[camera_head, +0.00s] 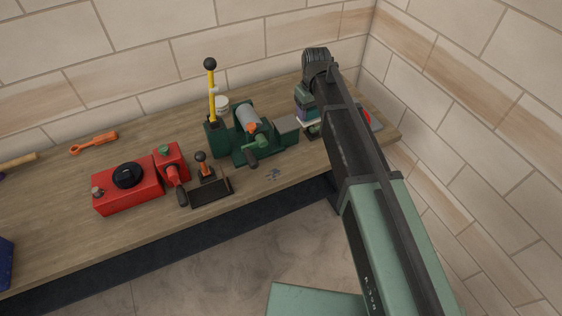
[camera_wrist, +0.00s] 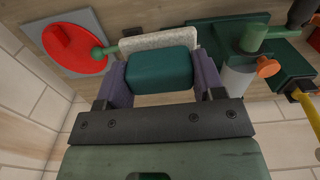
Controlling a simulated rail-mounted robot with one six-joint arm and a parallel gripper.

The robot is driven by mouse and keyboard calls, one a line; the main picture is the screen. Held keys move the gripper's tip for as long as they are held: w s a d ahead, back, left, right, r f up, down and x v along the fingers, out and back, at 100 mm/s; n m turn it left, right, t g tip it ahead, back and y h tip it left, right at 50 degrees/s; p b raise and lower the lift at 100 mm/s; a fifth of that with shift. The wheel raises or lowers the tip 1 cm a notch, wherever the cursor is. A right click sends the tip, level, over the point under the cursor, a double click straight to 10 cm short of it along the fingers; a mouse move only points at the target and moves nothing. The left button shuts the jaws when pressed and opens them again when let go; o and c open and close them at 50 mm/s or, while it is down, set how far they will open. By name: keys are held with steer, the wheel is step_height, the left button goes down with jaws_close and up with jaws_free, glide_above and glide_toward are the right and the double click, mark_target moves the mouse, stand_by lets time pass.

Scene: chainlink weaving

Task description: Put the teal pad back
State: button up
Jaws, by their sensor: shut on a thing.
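The teal pad (camera_wrist: 158,72) sits between the two purple fingers of my gripper (camera_wrist: 160,62) in the wrist view, and the fingers are shut on its sides. A pale speckled slab (camera_wrist: 160,40) shows just beyond the pad, along its far edge; I cannot tell whether the two touch. In the head view my gripper (camera_head: 306,108) is over the right part of the workbench, right of the green machine. The pad is small and hard to make out there, and my arm covers part of the area.
The green machine (camera_head: 247,147) with a yellow lever (camera_head: 212,95) stands left of my gripper. A red disc (camera_wrist: 72,50) on a grey plate lies on its other side. A red box (camera_head: 128,188) and a dark tray (camera_head: 211,192) are further left. Walls close the back and right.

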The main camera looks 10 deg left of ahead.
steer(key=shift+s+a+f, duration=0.15)
steer(key=shift+s+a, duration=0.1)
steer(key=shift+s, duration=0.45)
steer(key=shift+a, duration=0.15)
steer(key=shift+w+d+f, duration=0.1)
steer(key=shift+w+d, duration=0.05)
steer(key=shift+d, duration=0.1)
step_height(320, 180, down, 20)
steer(key=b, duration=2)
steer(key=shift+r, duration=0.3)
steer(key=shift+f, duration=0.25)
steer(key=o, duration=0.9)
steer(key=shift+o, duration=0.2)
